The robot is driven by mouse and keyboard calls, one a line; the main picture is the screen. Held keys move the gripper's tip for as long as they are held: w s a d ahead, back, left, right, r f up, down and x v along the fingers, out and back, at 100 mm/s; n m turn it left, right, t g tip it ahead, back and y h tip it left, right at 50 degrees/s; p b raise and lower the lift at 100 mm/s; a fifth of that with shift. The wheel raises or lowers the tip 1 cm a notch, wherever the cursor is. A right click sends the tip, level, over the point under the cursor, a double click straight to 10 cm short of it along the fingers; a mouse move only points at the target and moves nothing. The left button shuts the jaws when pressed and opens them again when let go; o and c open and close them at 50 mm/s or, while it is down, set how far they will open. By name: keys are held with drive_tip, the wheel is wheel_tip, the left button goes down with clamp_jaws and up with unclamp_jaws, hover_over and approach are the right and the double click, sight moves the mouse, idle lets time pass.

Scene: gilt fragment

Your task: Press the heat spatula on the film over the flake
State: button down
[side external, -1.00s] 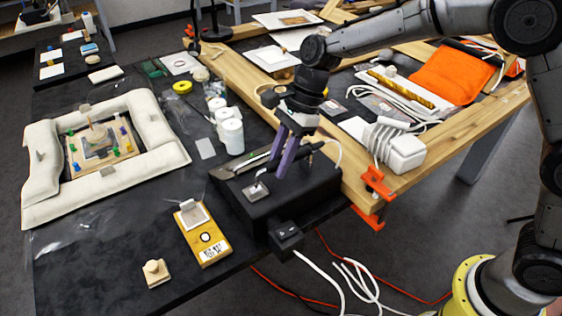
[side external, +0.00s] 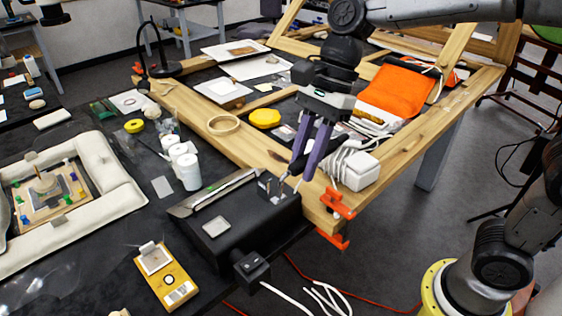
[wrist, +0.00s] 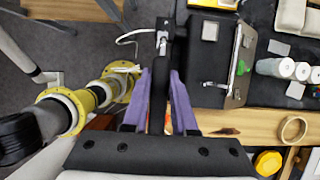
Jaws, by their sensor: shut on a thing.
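My gripper (side external: 303,177) has purple fingers and is shut on the black handle of the heat spatula (wrist: 163,75). In the wrist view a metal part shows at its far end. In the side view the spatula is mostly hidden by the fingers, close to the right end of the black box. The panel (side external: 37,213) with coloured pegs lies inside a padded white surround at far left, well away from my gripper. A small block with an upright stick stands near its middle. I cannot make out the flake or the film on it.
The black box (side external: 240,222) carries a pale square pad (side external: 217,226) and a small metal bracket (side external: 265,186). White jars (side external: 187,172), a yellow board (side external: 168,285) and the white surround (side external: 113,165) stand left. A wooden frame (side external: 225,143) with an orange clamp (side external: 337,204) lies behind.

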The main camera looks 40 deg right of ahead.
drive_tip(key=shift+s+d+r, duration=0.1)
drive_tip(key=shift+s+d, duration=0.05)
drive_tip(key=shift+s, duration=0.05)
drive_tip(key=shift+s+d+n+g, duration=0.1)
drive_tip(key=shift+n+g, duration=0.4)
drive_tip(key=shift+n, duration=0.7)
drive_tip(key=n, duration=0.2)
drive_tip(key=n+g, duration=0.1)
drive_tip(key=shift+w+d+r+n+h, duration=0.3)
drive_tip(key=shift+w+d, duration=0.05)
drive_tip(key=w+a+n+t+h, duration=0.1)
drive_tip(key=w+a+n+h, duration=0.3)
drive_tip(key=n, duration=0.6)
drive_tip(key=w+a+n+t+h, duration=0.1)
drive_tip(key=w+n+h, duration=0.1)
drive_tip(key=w+n, duration=0.65)
drive_tip(key=w+a+n+h, duration=0.2)
drive_tip(key=n+h, duration=0.1)
drive_tip(key=n, duration=1)
drive_tip(key=a+f+n+t+y, duration=0.1)
drive_tip(key=a+f+n, duration=0.4)
drive_tip(key=a, duration=0.5)
drive_tip(key=s+a+f+n+t+y, duration=0.1)
drive_tip(key=a+f+n+t, duration=0.2)
drive_tip(key=a+f+n, duration=0.2)
drive_tip(key=a+f, duration=0.3)
drive_tip(key=a, duration=0.3)
drive_tip(key=shift+a+f+y, duration=0.2)
drive_tip(key=shift+f+y, duration=0.2)
